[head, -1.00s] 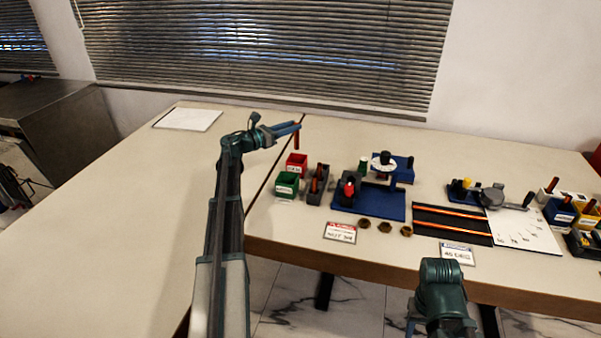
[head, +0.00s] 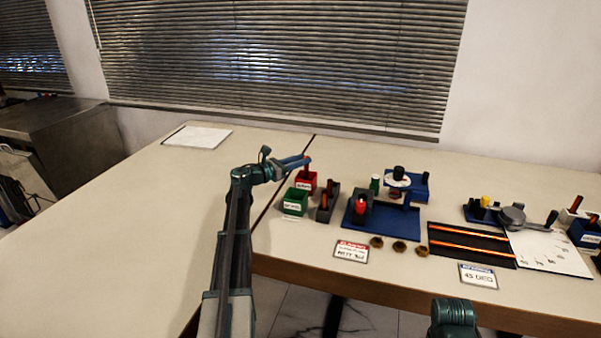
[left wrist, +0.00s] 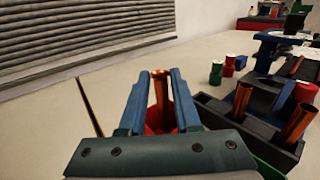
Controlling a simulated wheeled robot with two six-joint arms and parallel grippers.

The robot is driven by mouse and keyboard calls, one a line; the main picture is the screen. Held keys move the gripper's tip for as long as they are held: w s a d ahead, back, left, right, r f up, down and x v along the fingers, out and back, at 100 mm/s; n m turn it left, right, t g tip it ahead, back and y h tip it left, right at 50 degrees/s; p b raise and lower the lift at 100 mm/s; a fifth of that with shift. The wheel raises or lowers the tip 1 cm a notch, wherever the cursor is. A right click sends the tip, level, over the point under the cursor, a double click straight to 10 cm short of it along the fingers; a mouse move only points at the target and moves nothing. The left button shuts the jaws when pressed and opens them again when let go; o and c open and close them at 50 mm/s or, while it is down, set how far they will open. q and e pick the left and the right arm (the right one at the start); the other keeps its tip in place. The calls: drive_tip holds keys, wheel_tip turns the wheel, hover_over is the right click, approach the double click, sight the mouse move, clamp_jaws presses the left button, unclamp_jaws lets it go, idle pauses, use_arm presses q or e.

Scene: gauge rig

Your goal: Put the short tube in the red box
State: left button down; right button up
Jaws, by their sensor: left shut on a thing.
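The short tube (left wrist: 160,98) is copper-coloured and stands roughly upright between the blue fingers of my left gripper (left wrist: 160,78). In the head view my left gripper (head: 306,160) is shut on the tube, at the top of the red box (head: 305,181). The red box also shows in the left wrist view (left wrist: 183,103), behind and around the tube's lower part. The tube's lower end is hidden, so I cannot tell whether it touches the box floor. My right gripper is out of view.
A green box (head: 294,203) stands just in front of the red box. A dark rack (head: 327,205) holding copper tubes is close on the right. A blue fixture (head: 385,216) stands farther right.

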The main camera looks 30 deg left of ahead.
use_arm(q)
wheel_tip(320, 180, down, 3)
drive_tip(key=shift+f+b, duration=0.15)
drive_tip(key=shift+b, duration=1.1)
drive_tip(key=c, duration=1.1)
unclamp_jaws()
drive_tip(key=o, duration=0.5)
drive_tip(key=v, duration=1.2)
